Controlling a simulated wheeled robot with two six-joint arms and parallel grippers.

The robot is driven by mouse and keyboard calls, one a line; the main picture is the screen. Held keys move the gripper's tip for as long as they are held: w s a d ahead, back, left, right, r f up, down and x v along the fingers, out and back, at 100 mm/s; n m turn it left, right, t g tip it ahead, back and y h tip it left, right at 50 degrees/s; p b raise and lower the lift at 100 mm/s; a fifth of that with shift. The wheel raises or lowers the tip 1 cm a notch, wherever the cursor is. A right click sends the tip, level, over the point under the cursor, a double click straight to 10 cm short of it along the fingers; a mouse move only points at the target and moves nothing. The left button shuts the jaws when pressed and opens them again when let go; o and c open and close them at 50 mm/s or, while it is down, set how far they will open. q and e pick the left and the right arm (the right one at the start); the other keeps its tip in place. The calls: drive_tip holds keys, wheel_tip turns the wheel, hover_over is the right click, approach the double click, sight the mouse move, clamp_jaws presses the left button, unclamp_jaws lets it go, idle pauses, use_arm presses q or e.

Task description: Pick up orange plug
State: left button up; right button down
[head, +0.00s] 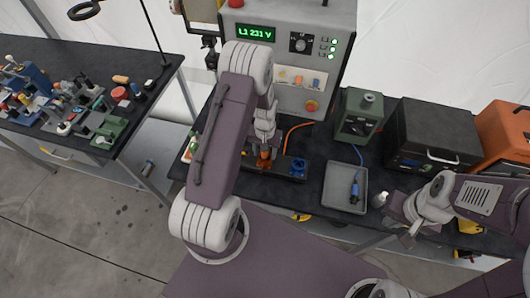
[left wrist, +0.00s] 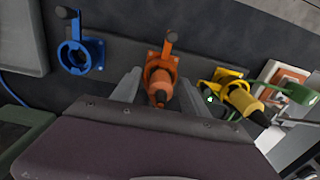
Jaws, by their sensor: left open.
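The orange plug (left wrist: 160,88) sits at an orange socket (left wrist: 163,65) with a raised lid, on a dark strip; it also shows in the head view (head: 264,160). My left gripper (left wrist: 158,90) is open, with one finger on each side of the orange plug. In the head view the left gripper (head: 264,142) points down over the plug, and the arm hides part of the area. I cannot tell whether the fingers touch the plug. My right gripper (head: 408,222) is at the right, beside the grey tray; its jaw opening is unclear.
A blue socket (left wrist: 80,55) and a yellow plug (left wrist: 243,100) flank the orange one. A grey tray (head: 332,184) holds a blue plug (head: 355,190). A control box (head: 322,75) stands behind. A green device (head: 358,117) and black case (head: 433,135) stand right.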

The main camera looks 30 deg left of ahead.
use_arm(q)
drive_tip(key=shift+s, duration=0.1)
clamp_jaws()
drive_tip(key=shift+r, duration=0.15)
drive_tip(key=shift+r, duration=0.35)
drive_tip(key=r+b, duration=0.1)
drive_tip(key=d+r, duration=0.1)
drive_tip(key=r, duration=0.1)
drive_tip(key=shift+r+b, duration=0.3)
drive_tip(key=shift+b, duration=0.1)
drive_tip(key=s+d+r+b, duration=0.1)
drive_tip(key=d+r+b, duration=0.1)
drive_tip(key=d+r, duration=0.4)
drive_tip(key=d, duration=0.4)
drive_tip(key=shift+s+d+r, duration=0.2)
drive_tip(key=shift+s+r, duration=0.05)
drive_tip(key=shift+s, duration=0.15)
